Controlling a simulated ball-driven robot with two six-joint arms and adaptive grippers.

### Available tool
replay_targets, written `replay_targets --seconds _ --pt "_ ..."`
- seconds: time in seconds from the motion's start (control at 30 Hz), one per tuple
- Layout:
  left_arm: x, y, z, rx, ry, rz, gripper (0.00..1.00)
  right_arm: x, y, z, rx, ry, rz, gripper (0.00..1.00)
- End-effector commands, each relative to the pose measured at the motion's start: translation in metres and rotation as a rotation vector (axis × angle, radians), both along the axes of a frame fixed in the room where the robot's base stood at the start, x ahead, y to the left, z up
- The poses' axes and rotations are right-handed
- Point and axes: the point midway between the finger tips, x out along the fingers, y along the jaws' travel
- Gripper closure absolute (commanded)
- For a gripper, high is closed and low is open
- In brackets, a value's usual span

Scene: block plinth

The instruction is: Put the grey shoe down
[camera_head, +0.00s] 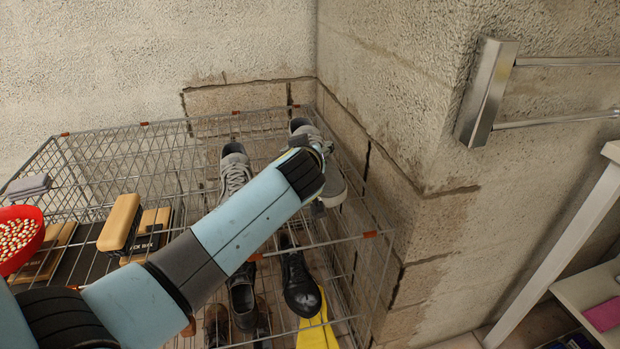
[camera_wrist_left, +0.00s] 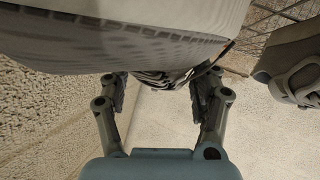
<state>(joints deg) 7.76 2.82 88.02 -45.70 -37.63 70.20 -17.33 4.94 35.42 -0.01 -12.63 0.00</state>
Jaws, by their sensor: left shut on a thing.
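A grey shoe (camera_head: 333,190) with a pale sole is at the right end of the wire rack's top, in the corner by the wall. My left gripper (camera_wrist_left: 160,82) is shut on it; in the left wrist view the shoe (camera_wrist_left: 120,45) fills the top, between and beyond the fingers. In the head view my left arm covers the middle of the shoe and most of the gripper. I cannot tell whether the shoe touches the rack. A second grey shoe (camera_head: 235,172) stands just left of it, and shows at the right in the wrist view (camera_wrist_left: 297,78). My right gripper is not in view.
The wire rack (camera_head: 150,130) holds wooden-backed brushes (camera_head: 120,222), a red bowl (camera_head: 22,262) and a grey folded item (camera_head: 28,187) at the left. Dark shoes (camera_head: 300,285) and a yellow item (camera_head: 318,328) lie lower down. Walls close the back and right.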

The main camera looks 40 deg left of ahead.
Motion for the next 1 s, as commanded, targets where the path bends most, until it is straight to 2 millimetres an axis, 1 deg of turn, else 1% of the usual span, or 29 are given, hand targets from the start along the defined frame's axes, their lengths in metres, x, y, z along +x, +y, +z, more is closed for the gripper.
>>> replay_targets --seconds 0.13,0.3,0.4,0.57,0.6,0.77,1.0 --pt "0.001 0.0 -0.016 0.001 -0.002 -0.001 0.91 0.0 0.002 -0.006 0.002 0.0 -0.001 0.13" --pt "0.0 0.0 -0.041 0.001 -0.001 -0.001 0.91 -0.001 0.007 -0.015 0.008 0.002 -0.003 0.13" --pt "0.001 0.0 -0.045 0.001 -0.004 -0.002 0.91 -0.001 0.01 -0.016 0.012 0.001 -0.004 0.13" --pt "0.0 0.0 -0.045 0.0 -0.003 -0.002 0.91 0.0 0.011 -0.015 0.012 0.0 -0.004 0.13" --pt "0.0 0.0 -0.046 -0.001 -0.001 -0.001 0.32 0.0 0.011 -0.015 0.012 0.0 -0.004 0.13" --pt "0.0 0.0 -0.046 0.0 0.0 -0.001 0.11 0.0 0.008 -0.014 0.009 0.0 -0.004 0.13" --pt "0.0 0.0 -0.045 0.0 -0.002 -0.002 0.11 0.0 0.004 -0.014 0.004 0.0 -0.002 0.13"
